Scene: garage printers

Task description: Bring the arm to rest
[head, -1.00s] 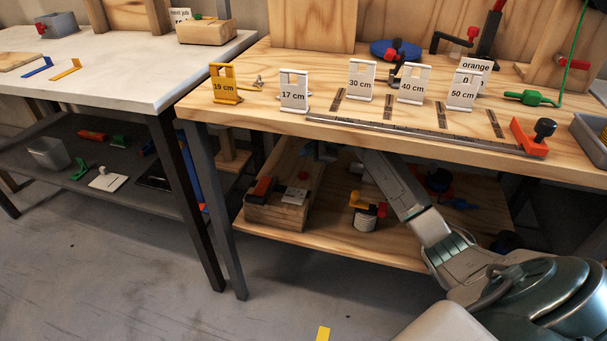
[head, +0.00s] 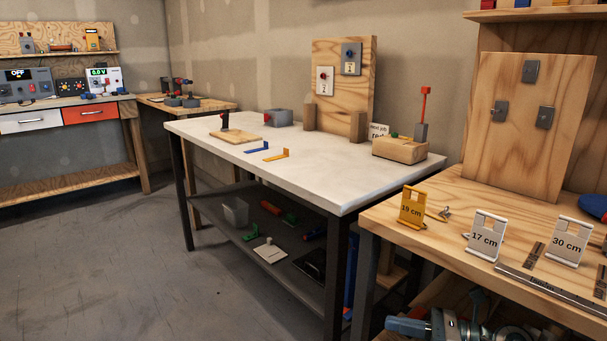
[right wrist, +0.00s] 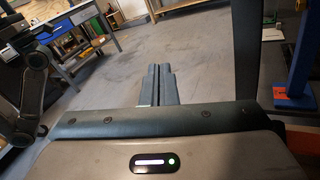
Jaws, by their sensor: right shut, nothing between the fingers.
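My right gripper (head: 405,326) shows at the bottom edge of the head view, in front of the near wooden bench (head: 450,200). Its blue-grey fingers point left and part of my right arm shows behind them. In the right wrist view the two fingers of my right gripper (right wrist: 159,84) lie side by side, shut with nothing between them, over grey floor. The rest of the right arm is cut off by the frame. My left gripper is not in view.
A white-topped table (head: 300,167) with a dark lower shelf (head: 275,235) stands left of the wooden bench. The bench carries a yellow 19 cm stand (head: 412,207) and white stands marked 17 cm (head: 485,237) and 30 cm (head: 567,241). The floor (head: 110,265) at left is open.

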